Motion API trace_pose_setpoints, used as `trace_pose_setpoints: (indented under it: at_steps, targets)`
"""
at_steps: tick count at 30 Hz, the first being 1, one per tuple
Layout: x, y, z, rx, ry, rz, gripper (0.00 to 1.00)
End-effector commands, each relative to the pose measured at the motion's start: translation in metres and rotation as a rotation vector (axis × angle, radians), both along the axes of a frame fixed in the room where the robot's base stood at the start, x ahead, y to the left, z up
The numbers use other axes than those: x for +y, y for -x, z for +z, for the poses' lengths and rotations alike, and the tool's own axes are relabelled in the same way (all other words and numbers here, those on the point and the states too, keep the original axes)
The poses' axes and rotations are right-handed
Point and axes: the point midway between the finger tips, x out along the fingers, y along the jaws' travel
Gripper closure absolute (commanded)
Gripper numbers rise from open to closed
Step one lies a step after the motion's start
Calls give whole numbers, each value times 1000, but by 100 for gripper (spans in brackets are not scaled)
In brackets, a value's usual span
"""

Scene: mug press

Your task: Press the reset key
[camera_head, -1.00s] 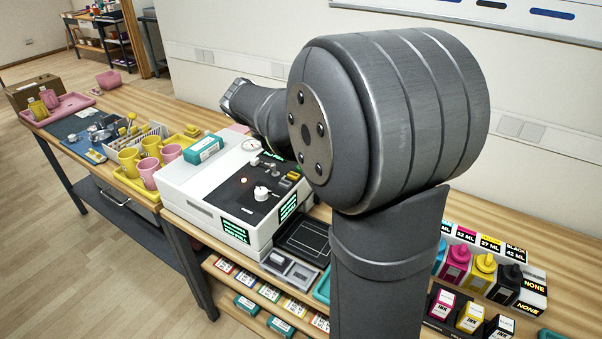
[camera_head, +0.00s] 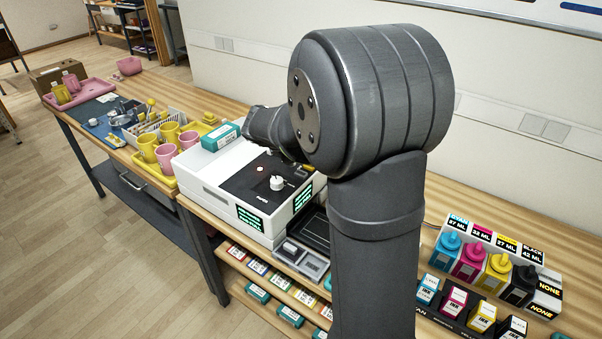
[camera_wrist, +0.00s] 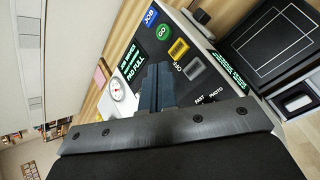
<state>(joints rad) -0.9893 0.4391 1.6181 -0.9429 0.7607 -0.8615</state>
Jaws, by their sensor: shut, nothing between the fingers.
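The white press machine (camera_head: 210,187) stands on the bench with a black control panel (camera_head: 247,180) on top. In the wrist view, my gripper (camera_wrist: 158,68) is shut and empty, its dark fingers over the panel. Beyond the fingertips are a yellow-framed square key (camera_wrist: 178,48), a grey key (camera_wrist: 192,65) just right of it, a green GO button (camera_wrist: 163,32) and a blue JOB button (camera_wrist: 150,15). No reset label is readable, so I cannot tell which is the reset key. Contact with the panel cannot be judged. In the head view my arm hides the fingers.
A white dial gauge (camera_wrist: 117,90) lies left of the fingers. A white knob (camera_head: 277,183) stands up from the panel. Ink bottles (camera_head: 470,260) stand at right.

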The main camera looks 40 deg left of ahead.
Motion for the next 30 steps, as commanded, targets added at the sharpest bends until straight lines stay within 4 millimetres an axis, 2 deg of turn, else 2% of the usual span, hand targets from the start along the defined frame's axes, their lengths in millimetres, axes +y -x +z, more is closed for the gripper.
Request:
trace_pose_setpoints:
  at_steps: [6, 12, 30]
  targets:
    - [0, 0, -32, 2, 2, 1, 100]
    - [0, 0, -49, 1, 1, 0, 100]
    - [0, 0, -53, 1, 0, 1, 100]
